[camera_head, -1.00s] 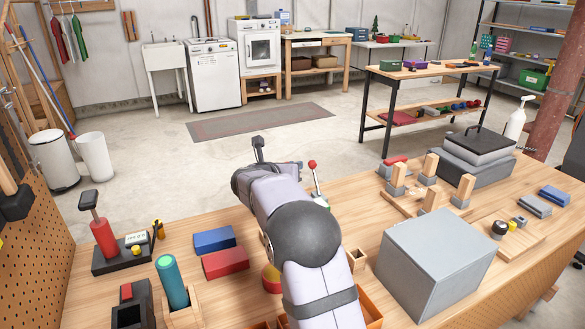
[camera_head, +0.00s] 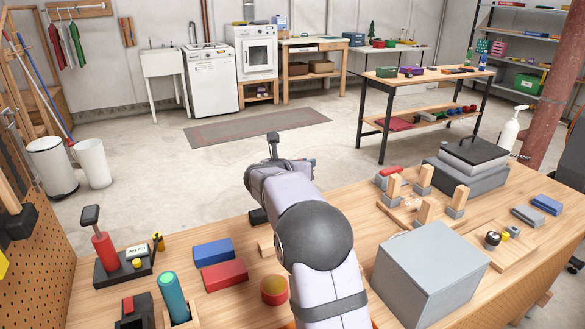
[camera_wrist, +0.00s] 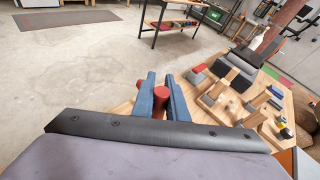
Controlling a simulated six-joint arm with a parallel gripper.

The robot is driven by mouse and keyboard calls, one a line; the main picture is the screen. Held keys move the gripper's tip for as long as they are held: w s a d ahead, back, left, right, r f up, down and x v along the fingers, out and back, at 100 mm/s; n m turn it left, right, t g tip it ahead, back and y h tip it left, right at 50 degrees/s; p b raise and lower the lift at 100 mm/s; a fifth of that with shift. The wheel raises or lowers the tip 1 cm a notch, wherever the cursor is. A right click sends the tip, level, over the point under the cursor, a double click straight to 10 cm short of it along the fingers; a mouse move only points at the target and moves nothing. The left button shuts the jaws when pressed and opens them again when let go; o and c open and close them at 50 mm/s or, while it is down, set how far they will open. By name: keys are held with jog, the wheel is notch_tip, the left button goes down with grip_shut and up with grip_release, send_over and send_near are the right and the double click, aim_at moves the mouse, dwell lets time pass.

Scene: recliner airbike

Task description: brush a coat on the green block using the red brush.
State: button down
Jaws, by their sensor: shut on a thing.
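My gripper (camera_wrist: 160,78) shows in the wrist view, with two blue fingers shut around a red, round-ended piece (camera_wrist: 160,104) that looks like the red brush's handle. The brush's bristle end is hidden. Another red spot shows beside the left finger in that view. In the head view my own arm hides most of the gripper; only bluish parts (camera_head: 310,163) show at its right edge, above the far side of the bench. I cannot pick out the green block for certain; a teal-green cylinder (camera_head: 174,295) stands in a wooden holder at the front left.
A blue block (camera_head: 214,251) and a red block (camera_head: 225,275) lie left of my arm. A red-and-yellow round piece (camera_head: 274,290) is close beside the arm. A large grey box (camera_head: 430,270) and a board with wooden pegs (camera_head: 410,211) stand to the right.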

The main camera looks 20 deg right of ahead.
jog(key=s+d+r+p, duration=0.2)
jog(key=s+d, duration=0.2)
jog(key=d, duration=0.1)
jog(key=shift+t+y, duration=0.3)
jog(key=shift+t, duration=0.4)
jog(key=a+f, duration=0.1)
jog(key=w+a+f, duration=0.1)
jog(key=a+f, duration=0.1)
jog(key=shift+w+a, duration=0.2)
jog(key=shift+w, duration=0.1)
jog(key=shift+f, duration=0.1)
jog(key=shift+f+b, duration=0.95)
jog(key=shift+f, duration=0.9)
jog(key=shift+f+b, duration=0.6)
jog(key=shift+b, duration=0.2)
